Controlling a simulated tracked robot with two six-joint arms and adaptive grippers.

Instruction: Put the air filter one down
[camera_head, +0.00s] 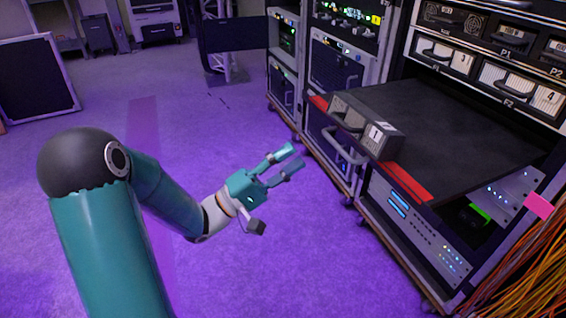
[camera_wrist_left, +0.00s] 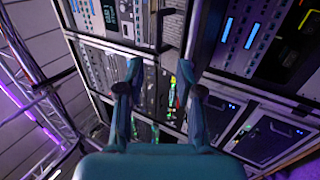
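The air filter one (camera_head: 375,125) is a grey box-shaped cartridge with a handle and a white label marked 1. It rests on the front left part of a dark pull-out shelf (camera_head: 455,125) in the rack. My left gripper (camera_head: 291,160) is open and empty, in the air to the left of the shelf and apart from the filter. In the left wrist view its two teal fingers (camera_wrist_left: 158,88) are spread with nothing between them, facing rack fronts. My right gripper shows in neither view.
Filter slots (camera_head: 480,75) with labelled fronts sit above the shelf. Red strips (camera_head: 405,182) mark the shelf's front edge. Orange cables (camera_head: 525,270) hang at the lower right. A dark panel (camera_head: 38,78) leans at the left. The purple-lit floor (camera_head: 300,260) between is clear.

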